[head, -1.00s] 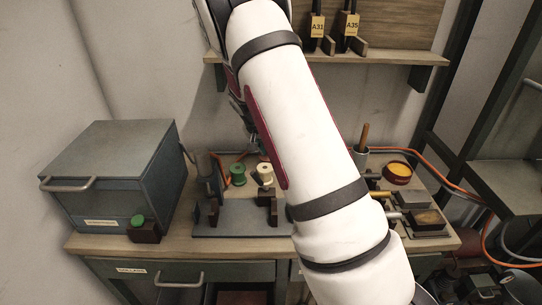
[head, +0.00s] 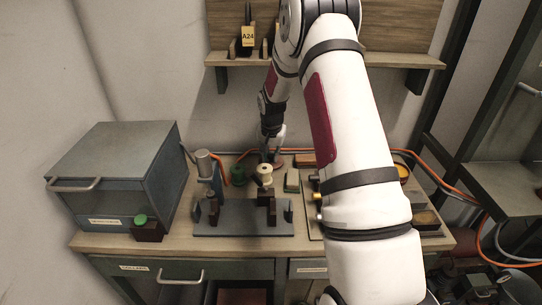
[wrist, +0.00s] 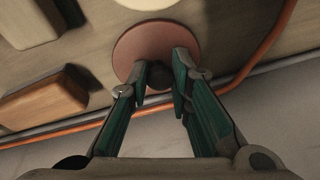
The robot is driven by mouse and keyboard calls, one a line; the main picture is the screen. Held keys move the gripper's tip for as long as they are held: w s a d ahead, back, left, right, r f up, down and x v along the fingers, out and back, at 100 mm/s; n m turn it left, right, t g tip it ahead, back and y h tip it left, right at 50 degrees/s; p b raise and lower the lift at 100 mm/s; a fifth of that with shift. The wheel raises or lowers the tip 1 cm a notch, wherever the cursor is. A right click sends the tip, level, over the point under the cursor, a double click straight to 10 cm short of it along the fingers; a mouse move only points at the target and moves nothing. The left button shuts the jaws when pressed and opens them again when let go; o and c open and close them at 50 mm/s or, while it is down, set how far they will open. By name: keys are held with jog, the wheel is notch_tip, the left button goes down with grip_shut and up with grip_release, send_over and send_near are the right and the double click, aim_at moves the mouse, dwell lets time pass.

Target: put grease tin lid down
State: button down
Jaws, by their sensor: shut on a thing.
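The grease tin lid is a flat reddish-brown disc (wrist: 135,45) with a small dark knob (wrist: 158,77). In the wrist view my gripper (wrist: 158,84) has its two green-sided fingers on either side of that knob, shut on it. The lid lies flat over the bench top, close to it; I cannot tell whether it touches. In the head view my gripper (head: 271,153) points down at the back of the bench, behind the cream spool (head: 264,176), and the lid is mostly hidden. The open grease tin (head: 404,174), with yellow grease, is partly hidden by my arm.
A green spool (head: 238,176) stands left of the cream one. A pale block (head: 291,182) and a brown block (head: 304,160) lie to the right. An orange cable (wrist: 268,45) runs along the back edge. A grey fixture (head: 240,218) occupies the front.

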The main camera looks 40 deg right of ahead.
jog(key=shift+f, duration=0.3)
jog(key=c, duration=1.5)
grip_release()
jog(key=shift+o, duration=0.2)
